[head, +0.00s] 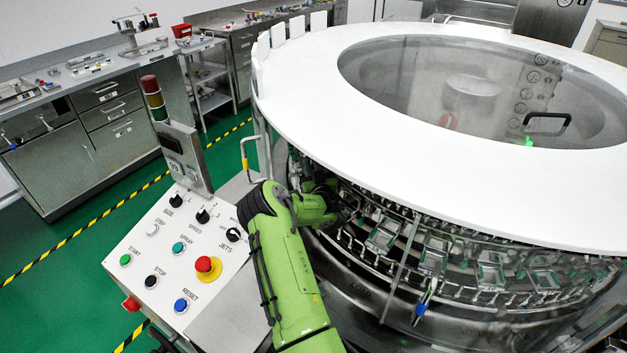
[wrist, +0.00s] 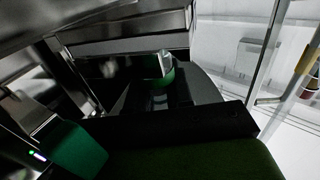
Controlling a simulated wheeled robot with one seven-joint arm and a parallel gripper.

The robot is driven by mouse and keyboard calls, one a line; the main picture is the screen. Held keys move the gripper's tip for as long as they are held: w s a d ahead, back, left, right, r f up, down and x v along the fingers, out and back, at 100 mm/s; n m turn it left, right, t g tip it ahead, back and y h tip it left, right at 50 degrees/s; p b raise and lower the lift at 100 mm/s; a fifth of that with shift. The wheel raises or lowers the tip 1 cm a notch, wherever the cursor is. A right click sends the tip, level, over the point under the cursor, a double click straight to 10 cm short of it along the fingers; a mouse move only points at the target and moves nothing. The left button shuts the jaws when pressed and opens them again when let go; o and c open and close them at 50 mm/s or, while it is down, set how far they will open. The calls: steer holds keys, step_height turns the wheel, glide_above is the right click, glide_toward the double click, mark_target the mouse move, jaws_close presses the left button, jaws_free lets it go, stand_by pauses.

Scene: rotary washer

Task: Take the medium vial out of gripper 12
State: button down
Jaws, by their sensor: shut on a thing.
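My green arm reaches in under the white ring cover of the rotary washer. My gripper (head: 343,205) is at the washer's ring of vial holders, partly hidden by the arm and the cover. In the wrist view my dark gripper (wrist: 160,98) is shut on a small clear and green piece, which looks like the vial (wrist: 164,66). Most of the vial is hidden, and its size cannot be told. I cannot tell whether it still touches a holder. The number of the holder cannot be read.
The washer's white ring cover (head: 330,110) overhangs the holders closely. Several metal holders (head: 490,275) run to the right. A control panel (head: 180,250) with buttons stands left of my arm. A blue-tipped handle (head: 424,300) hangs at the washer's front.

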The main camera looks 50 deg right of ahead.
steer(key=shift+f, duration=0.1)
steer(key=r+p, duration=0.2)
steer(key=r, duration=0.5)
steer(key=shift+a+r+p, duration=0.15)
steer(key=shift+a+p, duration=0.05)
steer(key=shift+p, duration=0.15)
steer(key=s+a+b, duration=0.1)
steer(key=a+b, duration=0.4)
steer(key=a, duration=1.4)
steer(key=shift+s+a, duration=0.25)
steer(key=shift+s, duration=0.1)
